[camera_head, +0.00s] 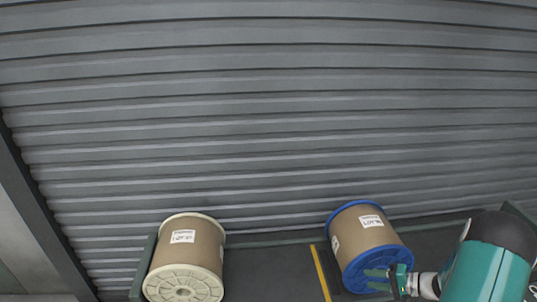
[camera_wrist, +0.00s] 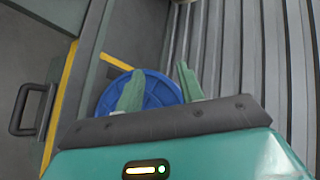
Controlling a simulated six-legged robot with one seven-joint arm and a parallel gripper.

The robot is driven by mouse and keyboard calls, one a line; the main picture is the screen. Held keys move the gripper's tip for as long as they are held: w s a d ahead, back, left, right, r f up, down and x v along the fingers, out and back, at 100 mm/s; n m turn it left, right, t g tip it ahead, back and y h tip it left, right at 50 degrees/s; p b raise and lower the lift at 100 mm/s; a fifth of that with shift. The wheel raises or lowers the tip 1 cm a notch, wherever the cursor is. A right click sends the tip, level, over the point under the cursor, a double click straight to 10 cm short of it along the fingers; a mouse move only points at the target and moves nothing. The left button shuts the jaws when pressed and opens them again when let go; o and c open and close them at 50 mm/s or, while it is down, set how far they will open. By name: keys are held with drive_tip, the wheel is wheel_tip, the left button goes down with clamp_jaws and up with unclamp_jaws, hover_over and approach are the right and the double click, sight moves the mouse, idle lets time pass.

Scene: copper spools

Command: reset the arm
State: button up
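My gripper (camera_head: 382,279) is at the lower right in the head view, in front of the blue-rimmed spool (camera_head: 366,236). In the wrist view its two green fingers stand apart, with a gap between them, and the gripper (camera_wrist: 160,90) looks open and empty. The blue end disc of the spool (camera_wrist: 154,93) shows behind and between the fingers. Whether the fingers touch the disc cannot be told. The teal arm covers part of the lower right corner in the head view.
A grey ribbed shutter (camera_head: 270,120) rises behind. A dark handle (camera_wrist: 30,108) shows at the wrist view's left.

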drive_tip(key=s+a+r+n+g+h, duration=0.2)
drive_tip(key=a+r+n+g, duration=0.1)
drive_tip(key=a+r, duration=0.6)
drive_tip(key=s+a+r+n+g+h, duration=0.25)
drive_tip(key=a+r, duration=0.35)
drive_tip(key=r, duration=0.6)
drive_tip(key=s+a+r+n+t+h, duration=0.1)
drive_tip(key=s+a+r+h, duration=0.2)
drive_tip(key=s+r, duration=0.3)
drive_tip(key=s+a+r+n+t+h, duration=0.1)
drive_tip(key=s+a+r+t+h, duration=0.1)
drive_tip(key=s+r, duration=0.4)
drive_tip(key=s+a+h, duration=0.1)
drive_tip(key=s+a, duration=0.1)
drive_tip(key=s, duration=0.2)
drive_tip(key=shift+a+r, duration=0.3)
drive_tip(key=shift+r, duration=0.1)
drive_tip(key=shift+d+t, duration=0.1)
drive_tip(key=shift+t, duration=0.15)
